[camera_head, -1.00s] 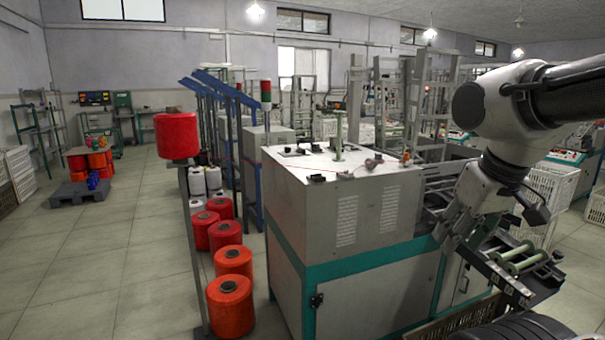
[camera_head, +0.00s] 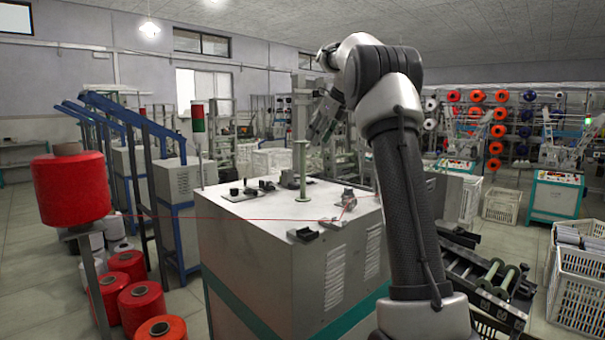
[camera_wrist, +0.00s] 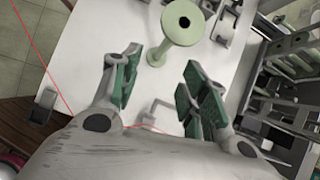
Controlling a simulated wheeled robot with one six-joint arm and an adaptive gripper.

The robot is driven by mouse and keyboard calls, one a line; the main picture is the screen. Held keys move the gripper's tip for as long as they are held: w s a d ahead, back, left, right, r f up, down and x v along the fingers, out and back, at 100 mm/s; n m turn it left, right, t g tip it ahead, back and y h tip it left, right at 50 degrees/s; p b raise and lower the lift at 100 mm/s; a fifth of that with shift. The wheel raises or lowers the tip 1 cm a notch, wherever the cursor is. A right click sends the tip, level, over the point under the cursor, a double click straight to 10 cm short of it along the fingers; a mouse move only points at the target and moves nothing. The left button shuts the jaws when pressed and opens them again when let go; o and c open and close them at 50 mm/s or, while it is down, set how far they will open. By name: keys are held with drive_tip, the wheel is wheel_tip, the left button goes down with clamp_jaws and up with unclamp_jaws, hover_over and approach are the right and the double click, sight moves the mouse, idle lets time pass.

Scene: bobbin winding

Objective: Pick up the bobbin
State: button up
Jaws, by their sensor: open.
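A pale green bobbin (camera_head: 302,165) stands upright on the white top of the winding machine (camera_head: 250,208). In the wrist view the bobbin (camera_wrist: 168,44) shows whole, with its round flange and dark centre hole towards me. My gripper (camera_wrist: 162,68) is open and empty, with green-padded fingers pointing towards the bobbin. The bobbin lies just beyond the fingertips, apart from them in the picture. In the head view my gripper (camera_head: 322,122) hangs just right of the bobbin's upper part. Its fingertips are hard to make out there.
A red thread (camera_head: 180,217) runs from the large red cone (camera_head: 70,190) across to the machine top, where small dark fittings stand. More green bobbins (camera_head: 500,275) lie on a dark rack at right. White crates (camera_head: 580,285) stand on the floor beyond.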

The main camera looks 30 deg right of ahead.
approach(303, 171)
drive_tip(key=w, duration=0.1)
drive_tip(key=d+x, duration=0.1)
drive_tip(key=x, duration=0.5)
drive_tip(key=shift+w+a+m, duration=0.4)
drive_tip(key=shift+w, duration=0.05)
drive_tip(key=shift+r, duration=0.1)
clamp_jaws()
